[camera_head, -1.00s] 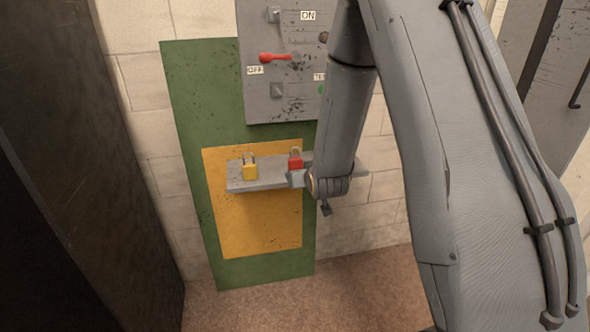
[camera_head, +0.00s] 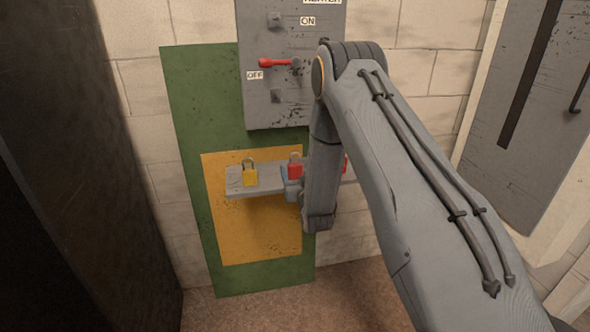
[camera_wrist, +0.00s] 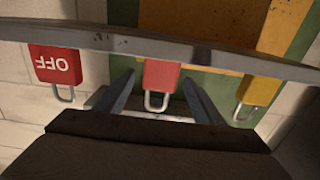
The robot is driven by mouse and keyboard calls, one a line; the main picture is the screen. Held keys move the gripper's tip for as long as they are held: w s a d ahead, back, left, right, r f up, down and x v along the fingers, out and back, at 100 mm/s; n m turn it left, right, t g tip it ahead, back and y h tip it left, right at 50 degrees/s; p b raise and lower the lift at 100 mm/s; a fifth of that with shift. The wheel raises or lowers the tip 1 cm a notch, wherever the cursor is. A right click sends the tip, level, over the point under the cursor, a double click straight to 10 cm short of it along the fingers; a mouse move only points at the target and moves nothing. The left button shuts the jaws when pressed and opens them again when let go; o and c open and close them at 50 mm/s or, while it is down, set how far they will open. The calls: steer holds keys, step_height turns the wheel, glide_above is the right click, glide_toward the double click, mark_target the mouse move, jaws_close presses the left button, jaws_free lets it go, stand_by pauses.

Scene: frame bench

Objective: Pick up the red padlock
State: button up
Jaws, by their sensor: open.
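A red padlock (camera_head: 295,169) with a metal shackle stands on the grey shelf (camera_head: 262,181), right of a yellow padlock (camera_head: 249,176). My gripper (camera_head: 291,187) is just in front of and below this red padlock. In the wrist view, which looks upside down, my open gripper (camera_wrist: 158,80) has a finger to each side of the plain red padlock (camera_wrist: 161,76). I cannot tell whether the fingers touch it. A second red padlock (camera_wrist: 58,67), marked OFF, is at the left there, and the yellow padlock (camera_wrist: 260,90) is at the right.
The shelf edge (camera_wrist: 230,61) crosses the wrist view. A grey switch box (camera_head: 290,105) with a red lever (camera_head: 275,62) hangs above the shelf. A green and yellow board (camera_head: 225,230) is behind the shelf. A dark panel (camera_head: 70,160) stands at the left.

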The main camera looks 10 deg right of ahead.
steer(key=shift+w, duration=1.25)
steer(key=c, duration=1.2)
steer(key=shift+c, duration=0.2)
steer(key=shift+r+b, duration=0.75)
steer(key=shift+r, duration=4.25)
